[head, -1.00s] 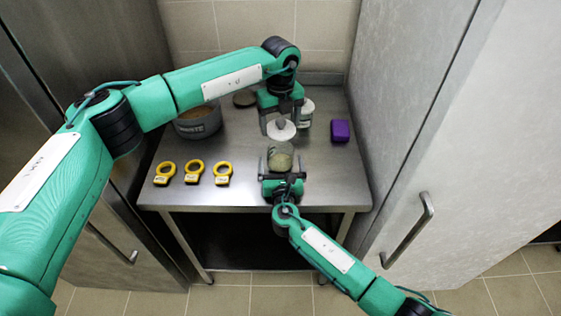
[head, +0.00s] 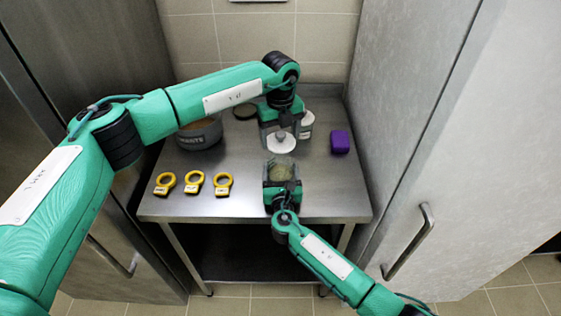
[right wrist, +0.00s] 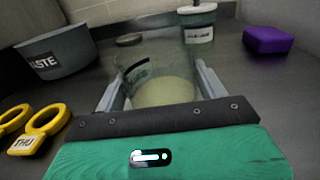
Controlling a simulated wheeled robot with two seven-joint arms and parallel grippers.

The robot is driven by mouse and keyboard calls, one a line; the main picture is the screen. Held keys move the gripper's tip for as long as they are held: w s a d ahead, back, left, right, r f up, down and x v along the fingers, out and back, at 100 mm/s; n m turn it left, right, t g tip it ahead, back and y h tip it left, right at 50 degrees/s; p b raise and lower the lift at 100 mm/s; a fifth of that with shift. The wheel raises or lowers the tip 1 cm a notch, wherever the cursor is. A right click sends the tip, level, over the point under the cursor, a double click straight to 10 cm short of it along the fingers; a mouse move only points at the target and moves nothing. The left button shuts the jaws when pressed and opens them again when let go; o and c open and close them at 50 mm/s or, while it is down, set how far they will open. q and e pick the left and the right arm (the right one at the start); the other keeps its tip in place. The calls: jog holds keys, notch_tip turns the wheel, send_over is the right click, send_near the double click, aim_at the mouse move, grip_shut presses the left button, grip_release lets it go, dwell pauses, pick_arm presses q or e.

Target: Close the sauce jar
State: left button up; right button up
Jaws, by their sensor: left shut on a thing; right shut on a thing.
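The sauce jar (head: 281,171) is a clear glass jar with pale yellowish contents, open at the top, near the front of the steel table. In the right wrist view the jar (right wrist: 160,85) stands between the two fingers. My right gripper (head: 282,181) is shut on the jar from the front. My left gripper (head: 281,136) is shut on the knob of a round white lid (head: 281,146), behind the jar in the head view. The lid looks level and apart from the jar; its exact height is unclear. The lid does not show clearly in the right wrist view.
A grey WASTE pot (head: 200,134) and a dark disc (head: 245,111) are at the back left. A white labelled container (head: 307,121) stands behind my left gripper. A purple box (head: 340,141) is at right. Yellow ring tags (head: 194,183) lie front left. Tall cabinets flank the table.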

pick_arm(q)
jog(key=shift+f, duration=2.2)
jog(key=shift+f, duration=0.85)
jog(key=shift+f, duration=0.65)
jog(key=o, duration=1)
jog(key=shift+r, duration=0.1)
notch_tip(320, 180, up, 12)
jog(key=shift+f, duration=0.1)
